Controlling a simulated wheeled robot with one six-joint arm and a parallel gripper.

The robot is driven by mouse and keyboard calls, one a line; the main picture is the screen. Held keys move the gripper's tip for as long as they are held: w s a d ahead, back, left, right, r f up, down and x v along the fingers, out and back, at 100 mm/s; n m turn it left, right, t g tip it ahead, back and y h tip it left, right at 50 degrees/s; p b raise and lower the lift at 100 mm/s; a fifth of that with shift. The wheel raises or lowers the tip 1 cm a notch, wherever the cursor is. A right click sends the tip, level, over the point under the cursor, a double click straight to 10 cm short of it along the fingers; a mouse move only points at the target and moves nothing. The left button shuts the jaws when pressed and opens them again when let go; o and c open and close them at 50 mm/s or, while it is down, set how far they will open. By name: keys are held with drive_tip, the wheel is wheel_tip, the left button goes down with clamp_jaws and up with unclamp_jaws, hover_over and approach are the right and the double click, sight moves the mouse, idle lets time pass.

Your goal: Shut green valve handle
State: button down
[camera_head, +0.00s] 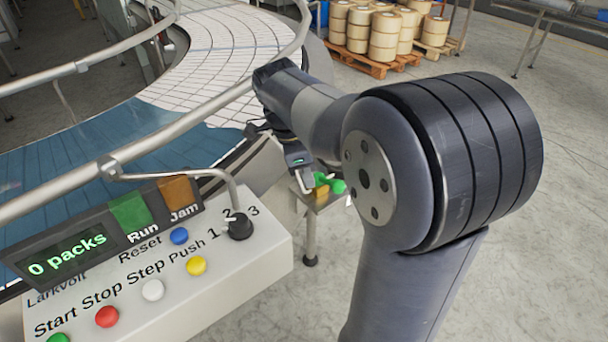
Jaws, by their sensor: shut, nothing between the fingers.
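The green valve handle (338,187) shows small and partly hidden, just left of my arm's large round joint. A yellow part (322,192) sits against it, above a small metal stand. My gripper (305,184) points down just left of the green handle, at the end of my arm. Its fingers look shut and empty. I cannot tell whether the fingertips touch the handle. The handle's full shape and angle are too small and too covered to tell.
A control panel (262,262) with buttons, a selector knob (240,226) and a "0 packs" display fills the lower left. A curved conveyor (205,60) with metal guard rails runs behind it. Pallets with tan rolls (385,38) stand at the back. The floor at right is clear.

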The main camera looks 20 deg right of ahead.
drive_tip(key=v, duration=1)
drive_tip(key=shift+s+f+b, duration=0.1)
drive_tip(key=shift+s+b, duration=0.05)
drive_tip(key=shift+b, duration=0.25)
